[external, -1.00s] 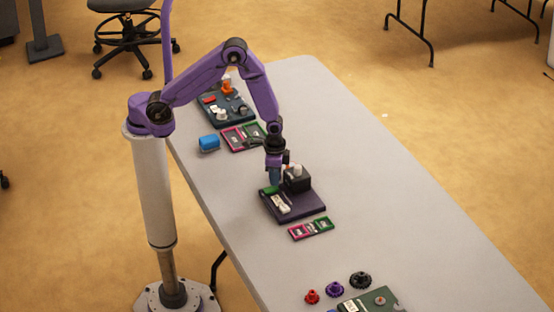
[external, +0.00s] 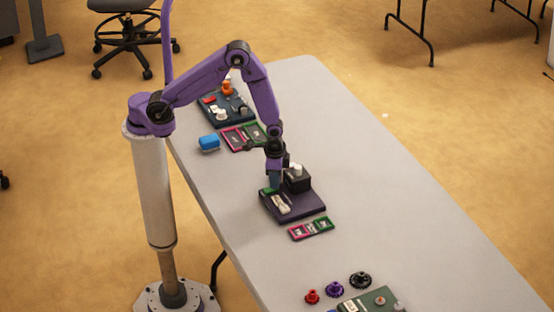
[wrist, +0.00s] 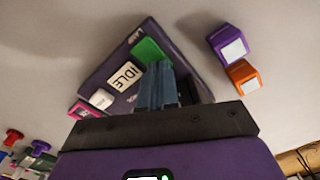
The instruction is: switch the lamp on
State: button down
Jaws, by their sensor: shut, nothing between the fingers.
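A dark purple board (external: 310,209) lies on the table under my gripper. In the wrist view the board (wrist: 101,86) has a label that seems to read LAMP, a white IDLE plate (wrist: 124,75) and a green piece (wrist: 148,50). A black box with a white top (external: 298,181) stands on its far side in the external view. My gripper (external: 274,187) points down over the board beside the green piece, its blue-grey fingers (wrist: 157,88) together and empty. Whether the fingertips touch anything is unclear. The fingers and palm hide part of the board in the wrist view.
A pink and green tray (external: 311,228) lies just in front of the board. A purple cube (wrist: 229,43) and an orange cube (wrist: 243,76) sit beside the board. The table's right side is clear.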

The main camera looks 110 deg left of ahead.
jog(key=shift+r, duration=3.45)
jog(key=s+a+r+n, duration=0.2)
jog(key=s+r+n, duration=0.1)
jog(key=s+r, duration=0.3)
jog(key=s+a+r+n, duration=0.2)
jog(key=s+a+r, duration=0.1)
jog(key=s+r, duration=0.3)
jog(key=s+d+r+n, duration=0.2)
jog(key=s, duration=0.5)
jog(key=s+d+r+n, duration=0.1)
jog(key=s+n, duration=0.1)
jog(key=s, duration=0.5)
jog(key=shift+s+d+r+n, duration=0.3)
jog(key=shift+d+r, duration=0.05)
jog(key=shift+r, duration=0.05)
